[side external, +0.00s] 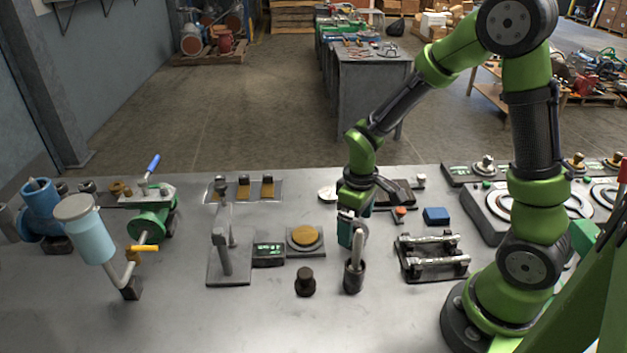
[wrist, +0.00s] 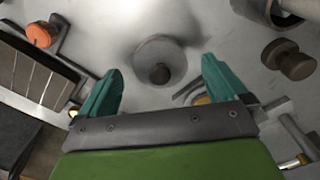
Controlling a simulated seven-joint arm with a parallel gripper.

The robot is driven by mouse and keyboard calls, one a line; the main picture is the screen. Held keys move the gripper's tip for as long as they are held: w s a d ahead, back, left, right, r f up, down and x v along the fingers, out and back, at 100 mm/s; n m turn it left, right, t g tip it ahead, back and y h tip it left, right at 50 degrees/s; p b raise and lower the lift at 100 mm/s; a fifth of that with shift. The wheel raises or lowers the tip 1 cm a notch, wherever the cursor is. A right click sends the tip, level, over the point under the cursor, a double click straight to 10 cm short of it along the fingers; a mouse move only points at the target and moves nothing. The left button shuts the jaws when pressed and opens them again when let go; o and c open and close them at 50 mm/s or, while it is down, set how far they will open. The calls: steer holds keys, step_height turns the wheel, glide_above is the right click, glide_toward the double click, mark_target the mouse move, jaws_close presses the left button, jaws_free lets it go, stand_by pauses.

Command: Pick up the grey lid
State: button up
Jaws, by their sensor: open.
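In the wrist view a pale grey, round, lid-like shape (wrist: 176,52) with a dark round knob (wrist: 158,73) lies on the grey table, just beyond the fingertips and roughly midway between them. I take it for the grey lid; its outline blends into the table.
A yellow disc (side external: 304,236) on a plate, a metal rack (side external: 433,258) and a blue block (side external: 436,215) are nearby. The front table edge area is clear.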

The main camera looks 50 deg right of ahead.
steer(key=shift+f, duration=0.4)
steer(key=shift+c, duration=0.5)
steer(key=c, duration=1)
steer(key=shift+r, duration=0.1)
